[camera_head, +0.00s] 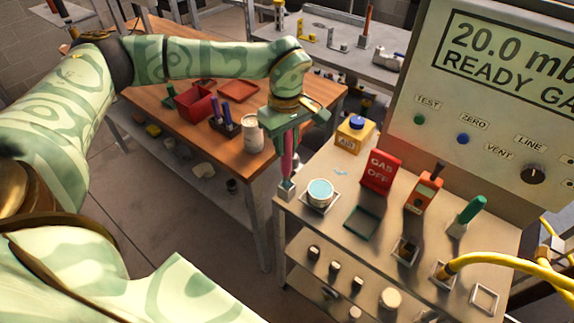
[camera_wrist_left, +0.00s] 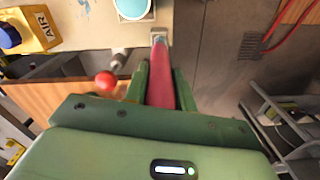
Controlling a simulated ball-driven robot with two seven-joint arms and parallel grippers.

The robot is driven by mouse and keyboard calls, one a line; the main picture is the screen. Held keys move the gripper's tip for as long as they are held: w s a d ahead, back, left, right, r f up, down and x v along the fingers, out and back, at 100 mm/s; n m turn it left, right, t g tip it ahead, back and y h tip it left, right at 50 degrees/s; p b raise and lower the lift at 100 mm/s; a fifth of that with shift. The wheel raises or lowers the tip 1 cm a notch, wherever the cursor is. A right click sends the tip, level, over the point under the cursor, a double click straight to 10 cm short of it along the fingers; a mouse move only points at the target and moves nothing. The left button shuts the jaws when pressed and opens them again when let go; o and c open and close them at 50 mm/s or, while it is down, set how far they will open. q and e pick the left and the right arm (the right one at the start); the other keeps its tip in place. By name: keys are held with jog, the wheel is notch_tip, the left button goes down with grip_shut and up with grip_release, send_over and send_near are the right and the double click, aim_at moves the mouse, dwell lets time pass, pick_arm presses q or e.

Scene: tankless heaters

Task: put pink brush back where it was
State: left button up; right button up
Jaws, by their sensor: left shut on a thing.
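The pink brush (camera_head: 287,158) hangs upright, handle up, below my left gripper (camera_head: 286,132). My right gripper is not in view.
A wooden bench (camera_head: 178,100) stands behind. A red ball (camera_wrist_left: 106,81) is beside my fingers.

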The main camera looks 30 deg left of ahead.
aim_at(287, 157)
pick_arm(q)
notch_tip(287, 157, down, 5)
jog(key=shift+f+b, duration=0.15)
jog(key=shift+b, duration=0.25)
jog(key=o, duration=1)
notch_tip(287, 157, up, 12)
jog(key=shift+r+p, duration=0.1)
jog(key=shift+p, duration=0.95)
